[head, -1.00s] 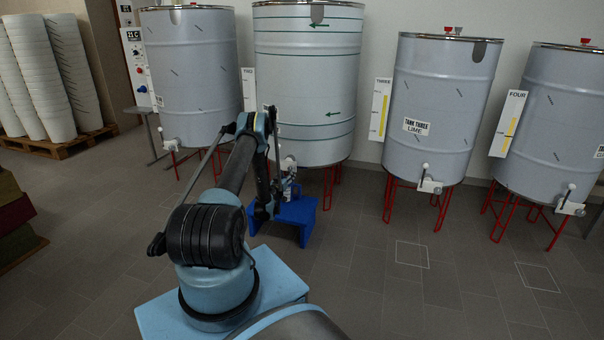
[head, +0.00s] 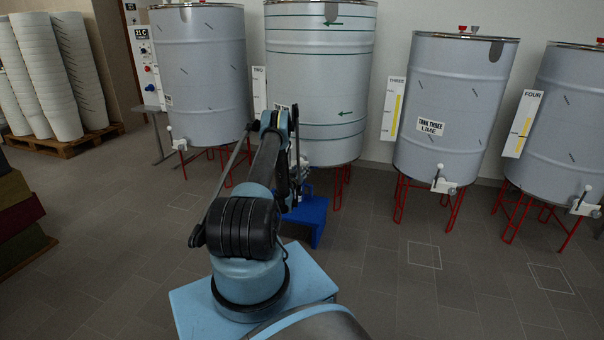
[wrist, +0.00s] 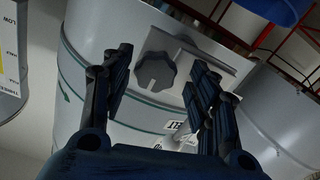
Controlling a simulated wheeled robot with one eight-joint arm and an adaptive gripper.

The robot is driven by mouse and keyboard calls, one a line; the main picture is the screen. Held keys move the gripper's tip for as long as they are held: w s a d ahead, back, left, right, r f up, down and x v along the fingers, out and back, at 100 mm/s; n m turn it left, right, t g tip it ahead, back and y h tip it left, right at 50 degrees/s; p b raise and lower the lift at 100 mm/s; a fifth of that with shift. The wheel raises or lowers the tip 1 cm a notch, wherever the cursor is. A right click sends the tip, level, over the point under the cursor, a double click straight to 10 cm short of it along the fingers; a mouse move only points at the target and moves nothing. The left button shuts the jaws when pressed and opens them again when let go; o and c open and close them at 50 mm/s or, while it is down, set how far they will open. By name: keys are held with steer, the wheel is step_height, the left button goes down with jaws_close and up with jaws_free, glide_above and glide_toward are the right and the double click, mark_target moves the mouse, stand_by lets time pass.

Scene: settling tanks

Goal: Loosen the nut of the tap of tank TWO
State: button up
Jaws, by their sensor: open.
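Tank TWO (head: 318,120) is a pale drum with green lines, standing behind my arm in the head view. In the wrist view, its wall (wrist: 95,40) fills the middle, seen turned over. The tap's nut (wrist: 155,72) is a dark grey lobed knob in front of a light grey tap plate (wrist: 205,52). My gripper (wrist: 160,88) is open and empty; the nut shows in the gap between its fingers, beyond the tips, apparently apart from them. In the head view, my arm hides most of the tap and the gripper itself is hard to make out.
A blue stool (head: 312,222) stands below the tap. Red legs (head: 400,195) carry the tanks. Tank THREE (head: 455,100) is to the right, another tank (head: 202,75) to the left. The floor in front on the right is clear.

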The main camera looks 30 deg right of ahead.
steer(key=shift+d, duration=0.15)
steer(key=shift+c, duration=0.3)
steer(key=shift+s+d, duration=0.1)
steer(key=c, duration=1)
steer(key=shift+a, duration=0.3)
steer(key=shift+d, duration=0.15)
